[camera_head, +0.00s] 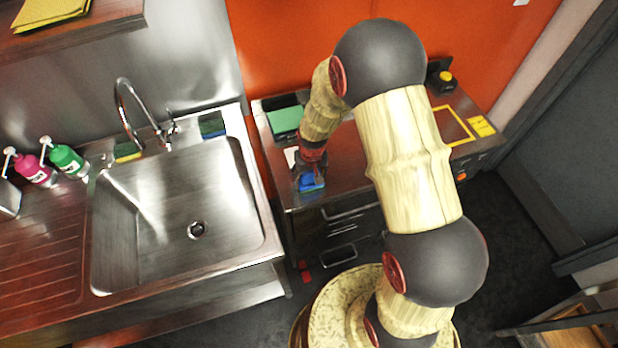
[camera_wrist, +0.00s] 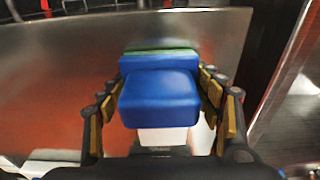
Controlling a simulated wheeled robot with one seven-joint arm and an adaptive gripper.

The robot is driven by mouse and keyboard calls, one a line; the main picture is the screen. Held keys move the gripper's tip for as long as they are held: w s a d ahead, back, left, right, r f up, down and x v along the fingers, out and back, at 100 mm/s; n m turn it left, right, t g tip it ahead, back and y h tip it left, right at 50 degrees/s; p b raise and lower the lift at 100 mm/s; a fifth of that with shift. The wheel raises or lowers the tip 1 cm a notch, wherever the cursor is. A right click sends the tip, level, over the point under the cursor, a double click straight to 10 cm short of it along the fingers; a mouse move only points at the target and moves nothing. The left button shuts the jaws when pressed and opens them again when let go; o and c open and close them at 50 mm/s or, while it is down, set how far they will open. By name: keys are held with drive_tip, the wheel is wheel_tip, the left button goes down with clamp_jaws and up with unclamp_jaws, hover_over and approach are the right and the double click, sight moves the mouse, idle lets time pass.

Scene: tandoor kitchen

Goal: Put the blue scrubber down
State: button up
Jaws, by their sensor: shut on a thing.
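The blue scrubber (camera_head: 311,183) is at the end of my arm, over the front left part of the counter right of the sink. In the wrist view the blue scrubber (camera_wrist: 160,98) is a blue block with a green layer at its far side. My gripper (camera_wrist: 162,105) is shut on it, with finger pads on its left and right sides. In the head view my gripper (camera_head: 312,168) is small and partly dark. I cannot tell whether the scrubber touches the counter.
A steel sink (camera_head: 130,215) with a tap lies to the left, with two sponges (camera_head: 128,151) (camera_head: 212,126) on its back rim. A green-topped box (camera_head: 286,121) stands behind my gripper. Pink (camera_head: 33,168) and green (camera_head: 67,159) bottles stand far left. A yellow square outline (camera_head: 462,115) marks the counter's right.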

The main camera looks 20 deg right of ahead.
drive_tip(key=shift+f, duration=0.15)
drive_tip(key=o, duration=1.5)
drive_tip(key=shift+o, duration=0.3)
drive_tip(key=r, duration=0.4)
drive_tip(key=s+r+p, duration=0.1)
drive_tip(key=r, duration=0.7)
drive_tip(key=shift+s, duration=0.2)
wheel_tip(320, 180, up, 8)
hover_over(312, 185)
drive_tip(key=s+r+t, duration=0.3)
drive_tip(key=s+r, duration=0.7)
drive_tip(key=r, duration=0.4)
drive_tip(key=s+r+t, duration=0.1)
drive_tip(key=s+r, duration=0.4)
drive_tip(key=s, duration=0.5)
drive_tip(key=shift+r, duration=0.2)
